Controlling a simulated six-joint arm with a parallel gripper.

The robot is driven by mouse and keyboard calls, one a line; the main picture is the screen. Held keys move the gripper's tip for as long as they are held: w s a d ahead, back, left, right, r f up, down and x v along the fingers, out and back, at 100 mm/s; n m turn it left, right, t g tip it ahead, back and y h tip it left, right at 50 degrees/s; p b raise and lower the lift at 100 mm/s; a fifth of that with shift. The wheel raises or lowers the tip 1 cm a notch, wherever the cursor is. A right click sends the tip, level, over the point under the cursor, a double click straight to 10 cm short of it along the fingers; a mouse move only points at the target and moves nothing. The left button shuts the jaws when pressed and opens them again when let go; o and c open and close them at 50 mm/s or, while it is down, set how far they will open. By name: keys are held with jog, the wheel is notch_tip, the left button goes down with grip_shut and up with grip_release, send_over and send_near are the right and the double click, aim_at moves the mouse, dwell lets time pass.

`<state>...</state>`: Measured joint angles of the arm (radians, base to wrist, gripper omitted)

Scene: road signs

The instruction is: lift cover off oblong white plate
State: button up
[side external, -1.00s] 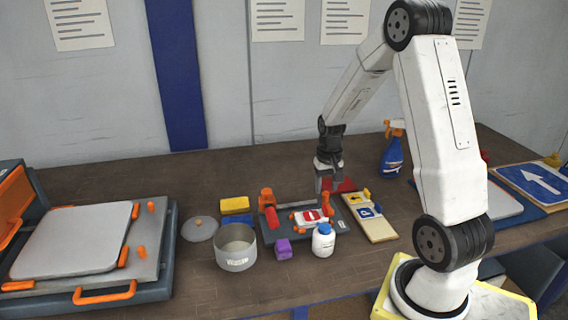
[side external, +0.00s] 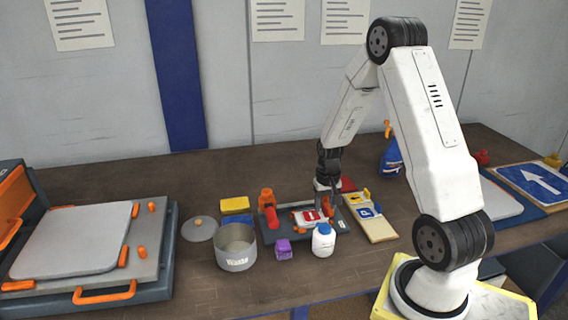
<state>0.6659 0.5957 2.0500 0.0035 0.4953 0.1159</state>
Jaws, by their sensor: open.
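A small oblong white plate (side external: 303,219) with a red piece bearing a white bar (side external: 311,216) on it sits on a dark fixture (side external: 273,236). An orange-red clamp (side external: 268,207) stands at the fixture's left side. My gripper (side external: 330,206) is open, pointing down at the right end of the plate, close to an orange part there. The fingertips overlap that part in the picture, so contact cannot be told. A separate cover cannot be made out on the plate.
A white bottle with a blue cap (side external: 323,240), a purple block (side external: 283,249) and a round metal pot (side external: 236,248) stand in front. A sign board (side external: 373,220) lies right of the fixture. A large press (side external: 75,240) fills the left; the bench's front left-centre is clear.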

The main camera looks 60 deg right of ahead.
jog(key=shift+f, duration=0.4)
grip_shut()
